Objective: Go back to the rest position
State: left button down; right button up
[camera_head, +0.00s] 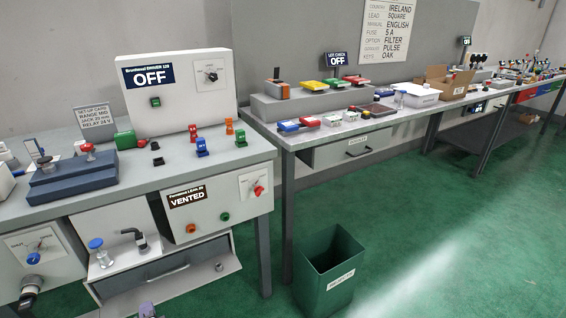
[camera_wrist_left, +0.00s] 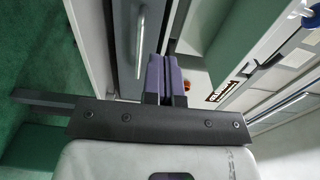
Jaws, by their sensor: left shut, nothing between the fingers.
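My left gripper (camera_head: 147,310) shows only as a small purplish tip at the bottom edge of the head view, in front of the left bench's lower part. In the left wrist view, the purple fingers of my left gripper (camera_wrist_left: 165,75) lie side by side, shut, with nothing between them. Beyond them is a grey drawer front with a bar handle (camera_wrist_left: 140,40). My right gripper shows in neither view.
The left bench carries a panel reading OFF (camera_head: 180,95) and a box reading VENTED (camera_head: 208,208). A drawer (camera_head: 165,272) sits below. A green bin (camera_head: 328,270) stands on the floor before the long bench. Green floor at the right is clear.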

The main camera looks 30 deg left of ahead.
pick_arm(q)
jog(key=s+n+g, duration=0.4)
jog(key=n+g, duration=0.2)
jog(key=n, duration=0.1)
jog(key=s+d+r+h+p, duration=0.1)
jog(key=d+r+h+p, duration=0.25)
jog(key=d, duration=0.45)
jog(key=d+r+t+h+p, duration=0.1)
jog(key=d+r+h+p, duration=0.15)
jog(key=d+h, duration=0.4)
jog(key=s+d+r+h+p, duration=0.1)
jog(key=d+r+h+p, duration=0.2)
jog(key=d, duration=0.7)
jog(key=s+d+r+m+h+p, duration=0.2)
jog(key=s+d+r+p, duration=0.4)
jog(key=d+r+p, duration=0.3)
jog(key=s+r+g+p, duration=0.1)
jog(key=s+r+p, duration=0.5)
jog(key=r+p, duration=0.3)
notch_tip(320, 180, up, 34)
jog(key=p, duration=3.5)
jog(key=shift+w+d+f, duration=0.2)
jog(key=shift+w+d, duration=0.05)
jog(key=shift+d, duration=0.15)
